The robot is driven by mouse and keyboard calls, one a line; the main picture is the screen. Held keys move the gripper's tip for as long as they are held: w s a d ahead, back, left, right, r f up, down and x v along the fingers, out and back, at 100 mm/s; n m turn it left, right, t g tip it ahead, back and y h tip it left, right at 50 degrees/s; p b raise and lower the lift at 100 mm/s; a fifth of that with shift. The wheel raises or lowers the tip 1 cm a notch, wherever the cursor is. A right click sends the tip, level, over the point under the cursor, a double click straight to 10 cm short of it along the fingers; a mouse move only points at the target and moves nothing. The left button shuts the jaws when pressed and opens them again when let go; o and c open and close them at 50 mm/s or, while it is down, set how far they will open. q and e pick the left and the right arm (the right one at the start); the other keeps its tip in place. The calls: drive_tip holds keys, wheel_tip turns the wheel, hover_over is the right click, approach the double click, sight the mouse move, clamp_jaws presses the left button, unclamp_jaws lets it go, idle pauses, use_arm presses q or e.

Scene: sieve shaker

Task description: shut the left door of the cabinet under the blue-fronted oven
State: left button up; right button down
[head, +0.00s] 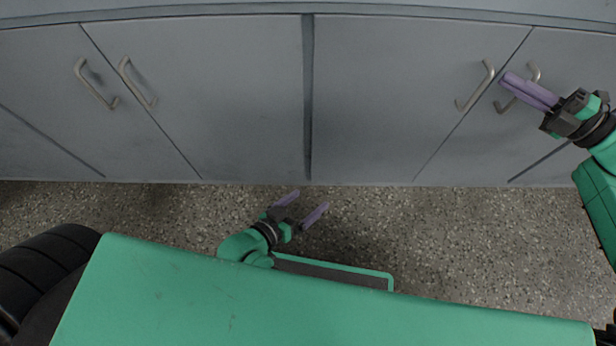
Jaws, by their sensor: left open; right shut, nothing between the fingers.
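A row of grey cabinet doors fills the upper part of the head view. They include a left-middle door (220,80) and a right-middle door (390,90), and all look flush. The blue-fronted oven is not in view, so I cannot tell which door is its left one. My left gripper (301,205) is open and empty, low over the floor in front of the left-middle door. My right gripper (507,81) is shut and empty. Its fingers overlap a handle on the far-right door (570,80); I cannot tell whether they touch it.
Bar handles stand out on the doors: two at the left (138,82) (95,84) and one on the right-middle door (476,86). The speckled floor (440,240) is clear between the cabinets and my green base. A pale edge (300,8) runs above the doors.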

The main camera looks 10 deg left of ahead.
drive_tip(key=shift+w, duration=0.1)
idle(0.7)
drive_tip(key=p+v, duration=0.1)
drive_tip(key=v, duration=1.3)
drive_tip(key=shift+s+d, duration=0.2)
drive_tip(key=shift+d, duration=0.1)
